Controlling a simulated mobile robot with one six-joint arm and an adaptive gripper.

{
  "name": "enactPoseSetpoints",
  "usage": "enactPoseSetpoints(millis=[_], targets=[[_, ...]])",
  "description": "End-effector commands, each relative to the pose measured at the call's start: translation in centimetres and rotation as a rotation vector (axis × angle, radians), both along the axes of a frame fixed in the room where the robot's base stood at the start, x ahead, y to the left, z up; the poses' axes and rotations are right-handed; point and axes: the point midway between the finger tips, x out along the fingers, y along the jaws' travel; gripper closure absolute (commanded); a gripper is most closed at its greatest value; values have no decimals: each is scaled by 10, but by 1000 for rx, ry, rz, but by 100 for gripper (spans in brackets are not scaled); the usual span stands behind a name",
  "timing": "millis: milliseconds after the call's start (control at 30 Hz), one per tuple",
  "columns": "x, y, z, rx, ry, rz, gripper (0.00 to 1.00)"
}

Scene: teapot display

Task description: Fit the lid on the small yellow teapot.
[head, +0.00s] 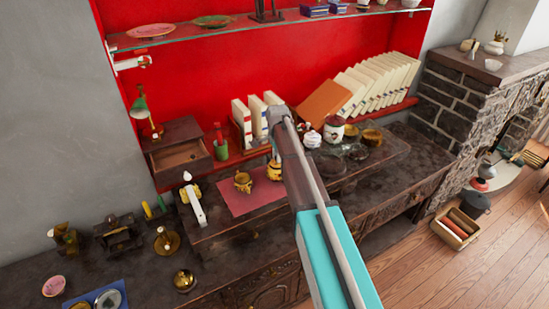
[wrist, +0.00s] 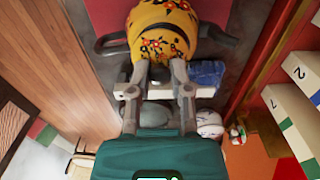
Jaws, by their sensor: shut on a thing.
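The small yellow teapot (wrist: 205,48), painted with red and orange flowers, fills the top of the wrist view, a dark handle or spout standing out on each side. My gripper (wrist: 160,66) is shut on what looks like its flowered yellow lid (wrist: 160,35). The lid overlaps the teapot in this view; whether they touch or are apart I cannot tell. In the head view the yellow teapot (head: 274,172) shows small beside a pink mat, directly below my gripper (head: 275,153), and my arm partly hides it.
A gold-brown pot (head: 243,182) stands on the pink mat (head: 245,201) to the left. White books (head: 243,122) stand behind. A small open drawer box (head: 178,150) is at left.

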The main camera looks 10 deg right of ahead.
Motion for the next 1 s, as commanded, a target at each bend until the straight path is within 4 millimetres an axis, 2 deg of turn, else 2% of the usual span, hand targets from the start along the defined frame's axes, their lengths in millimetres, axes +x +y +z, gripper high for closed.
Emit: enactPoseSetpoints(millis=[167, 1000], targets=[[0, 0, -6, 0, 0, 0, 100], [0, -1, -9, 0, 0, -2, 100]])
